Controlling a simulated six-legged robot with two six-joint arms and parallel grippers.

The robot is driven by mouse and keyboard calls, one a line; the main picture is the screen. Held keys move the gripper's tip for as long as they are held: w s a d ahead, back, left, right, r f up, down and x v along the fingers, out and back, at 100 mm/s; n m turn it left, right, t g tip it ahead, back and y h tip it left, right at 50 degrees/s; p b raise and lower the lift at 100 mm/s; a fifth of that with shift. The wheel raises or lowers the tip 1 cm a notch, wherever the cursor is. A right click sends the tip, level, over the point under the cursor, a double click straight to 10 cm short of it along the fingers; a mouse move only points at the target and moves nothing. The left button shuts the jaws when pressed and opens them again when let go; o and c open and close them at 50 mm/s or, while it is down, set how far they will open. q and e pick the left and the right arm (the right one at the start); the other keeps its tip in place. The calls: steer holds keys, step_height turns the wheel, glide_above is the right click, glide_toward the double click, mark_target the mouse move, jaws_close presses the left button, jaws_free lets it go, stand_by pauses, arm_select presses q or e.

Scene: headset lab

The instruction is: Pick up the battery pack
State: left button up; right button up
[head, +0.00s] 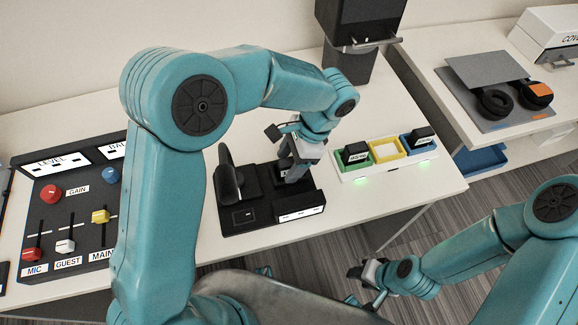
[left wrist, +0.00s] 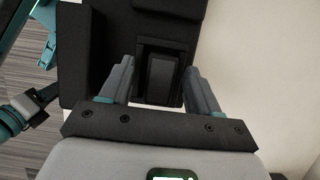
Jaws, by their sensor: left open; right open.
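My left gripper (head: 288,172) is open and points down over the right part of a black base unit (head: 245,216). In the left wrist view its two fingers (left wrist: 160,85) stand on either side of a dark block (left wrist: 162,80), which looks like a battery pack in a slot. The fingers look apart from it. In the head view the gripper hides most of this block. Other dark packs sit in a white charger, one at the green bay (head: 355,153) and one at the blue bay (head: 420,138). My right gripper (head: 372,283) is open and empty, off the table's front.
The charger's yellow bay (head: 387,150) looks empty. A dark upright stand (head: 229,177) rises left of my left gripper. A slider panel (head: 75,205) lies at left, a black machine (head: 350,45) behind. A side table holds headphone pads (head: 497,103) and a white box (head: 545,35).

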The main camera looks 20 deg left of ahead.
arm_select(q)
steer(key=shift+f, duration=0.25)
steer(key=c, duration=1.1)
steer(key=shift+r, duration=0.1)
